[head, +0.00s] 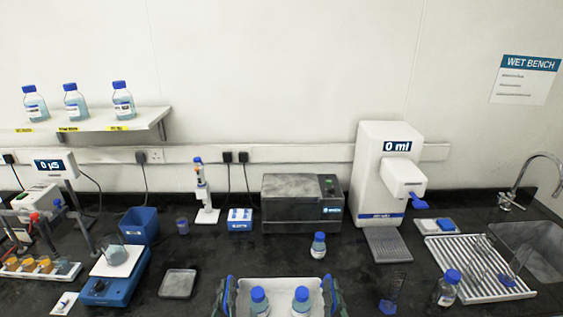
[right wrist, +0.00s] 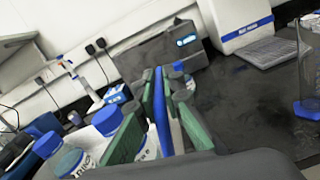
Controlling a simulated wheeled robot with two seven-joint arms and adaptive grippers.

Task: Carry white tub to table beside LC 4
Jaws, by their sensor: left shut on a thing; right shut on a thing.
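The white tub (head: 281,285) is at the bottom centre of the head view, cut off by the lower edge, with blue-capped bottles (head: 260,300) standing in it. My left gripper (head: 229,296) is shut on the tub's left side. My right gripper (head: 332,296) is shut on its right side. In the right wrist view the green fingers of my right gripper (right wrist: 163,108) close around a blue strip of the tub (right wrist: 162,125), with bottles to the left. The tub's underside is hidden. No LC 4 sign shows.
A black wet bench (head: 222,262) runs across the view. A loose blue-capped bottle (head: 318,246) stands beyond the tub. A blue scale (head: 113,280) and grey tray (head: 178,284) are left; a dispenser (head: 384,175), drying rack (head: 478,268) and sink (head: 535,248) are right.

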